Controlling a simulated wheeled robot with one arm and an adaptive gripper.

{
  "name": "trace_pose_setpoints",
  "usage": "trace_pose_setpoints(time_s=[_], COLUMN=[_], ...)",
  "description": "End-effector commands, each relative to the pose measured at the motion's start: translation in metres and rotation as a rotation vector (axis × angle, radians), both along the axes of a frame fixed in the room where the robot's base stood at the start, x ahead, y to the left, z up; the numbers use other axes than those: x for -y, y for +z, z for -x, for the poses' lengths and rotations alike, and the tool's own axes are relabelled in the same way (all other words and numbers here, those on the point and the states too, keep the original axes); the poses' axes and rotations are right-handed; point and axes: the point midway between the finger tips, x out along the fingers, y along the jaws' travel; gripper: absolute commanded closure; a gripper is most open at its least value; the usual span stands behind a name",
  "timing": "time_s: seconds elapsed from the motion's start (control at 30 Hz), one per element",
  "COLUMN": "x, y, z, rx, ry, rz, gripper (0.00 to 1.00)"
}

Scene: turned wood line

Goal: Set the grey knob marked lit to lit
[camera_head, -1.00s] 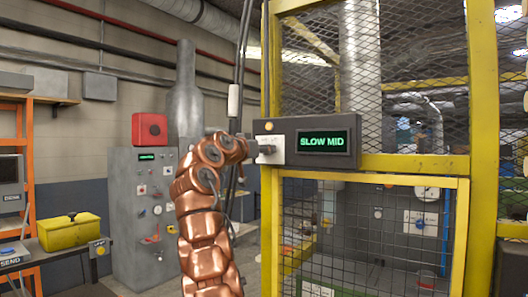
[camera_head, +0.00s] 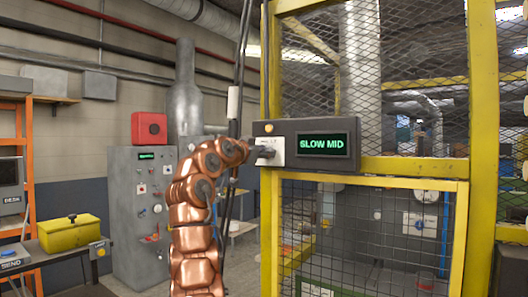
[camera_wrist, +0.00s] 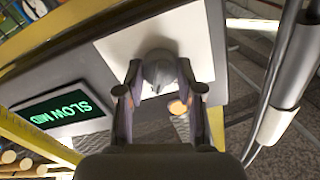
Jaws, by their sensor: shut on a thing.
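A grey round knob (camera_wrist: 160,71) sits on a white square plate (camera_wrist: 115,48) at the left end of a dark panel. In the wrist view my gripper (camera_wrist: 160,80) has a finger on each side of the knob and is shut on it. In the head view my gripper (camera_head: 262,152) reaches the white plate (camera_head: 278,144) from the left and hides most of the knob. The plate's lettering is too small to read. A display (camera_head: 323,144) on the same panel reads SLOW MID in green. It also shows in the wrist view (camera_wrist: 60,107).
A yellow frame with mesh (camera_head: 415,167) stands around the panel. Cables with a white fitting (camera_head: 234,101) hang close beside my gripper. A grey cabinet (camera_head: 140,215) with a red box (camera_head: 149,127) and a yellow box (camera_head: 69,233) are at left.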

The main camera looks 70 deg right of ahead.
Motion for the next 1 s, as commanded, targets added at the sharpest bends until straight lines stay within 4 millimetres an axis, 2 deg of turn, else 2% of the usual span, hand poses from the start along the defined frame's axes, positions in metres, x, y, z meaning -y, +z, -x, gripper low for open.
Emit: trace_pose_setpoints(time_s=[0.37, 0.4, 0.6, 1.0], x=[0.0001, 0.0, 0.0, -0.0024], y=[0.0001, 0.0002, 0.0003, 0.0005], z=[0.0, 0.0001, 0.0002, -0.0008], rx=[0.003, 0.003, 0.003, 0.002], ry=[0.0, 0.0, 0.0, 0.0], rz=[0.001, 0.002, 0.002, 0.003], gripper=[0.98, 0.6, 0.39, 0.39])
